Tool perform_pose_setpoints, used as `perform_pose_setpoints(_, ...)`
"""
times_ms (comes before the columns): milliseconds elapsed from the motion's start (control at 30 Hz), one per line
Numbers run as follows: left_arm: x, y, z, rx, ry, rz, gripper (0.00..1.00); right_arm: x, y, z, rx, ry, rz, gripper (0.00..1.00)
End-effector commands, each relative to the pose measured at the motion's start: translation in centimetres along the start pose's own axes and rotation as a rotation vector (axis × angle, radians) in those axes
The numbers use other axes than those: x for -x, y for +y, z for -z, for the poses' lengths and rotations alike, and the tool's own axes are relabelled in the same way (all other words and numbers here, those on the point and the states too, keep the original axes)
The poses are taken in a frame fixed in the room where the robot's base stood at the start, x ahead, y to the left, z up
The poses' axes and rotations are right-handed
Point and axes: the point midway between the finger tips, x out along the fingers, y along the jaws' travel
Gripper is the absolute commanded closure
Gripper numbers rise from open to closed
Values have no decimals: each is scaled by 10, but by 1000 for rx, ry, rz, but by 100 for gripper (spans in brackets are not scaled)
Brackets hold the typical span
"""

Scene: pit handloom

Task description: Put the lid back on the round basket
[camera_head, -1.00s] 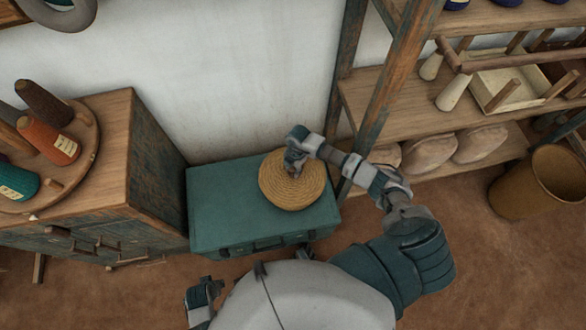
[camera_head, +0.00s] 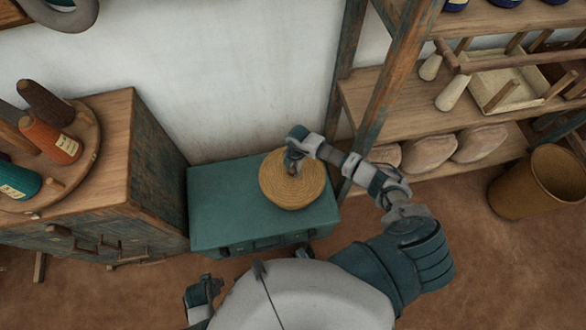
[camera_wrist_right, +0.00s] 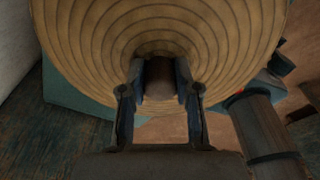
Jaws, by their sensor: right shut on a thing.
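The round, coiled straw lid (camera_head: 285,191) is over the teal chest, seen from above. In the right wrist view, its ringed surface (camera_wrist_right: 90,45) fills the upper part. My right gripper (camera_head: 294,167) is at the lid's centre, shut on its brown knob (camera_wrist_right: 160,78), with a finger on each side. The round basket cannot be told apart from the lid; whatever is under the lid is hidden, and I cannot tell whether the lid is seated. Part of my left gripper (camera_head: 203,291) shows low at the left, away from the lid; its jaws are unclear.
The teal chest (camera_head: 222,212) has bare top to the left of the lid. A wooden cabinet (camera_head: 155,160) stands at left with yarn cones (camera_head: 50,141). A shelf rack (camera_head: 395,105) stands at right, beside my right arm. A brown bin (camera_head: 520,190) is far right.

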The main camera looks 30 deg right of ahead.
Motion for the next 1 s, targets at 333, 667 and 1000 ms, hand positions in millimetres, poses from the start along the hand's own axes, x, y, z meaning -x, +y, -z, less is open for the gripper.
perform_pose_setpoints(333,0,0,0,0,0,0,60,0,0,0,0,0,0,39)
perform_pose_setpoints(667,0,0,0,0,0,0,60,0,0,0,0,0,1,14)
perform_pose_setpoints(1000,-2,0,-1,0,-1,0,60,0,0,0,0,0,0,14)
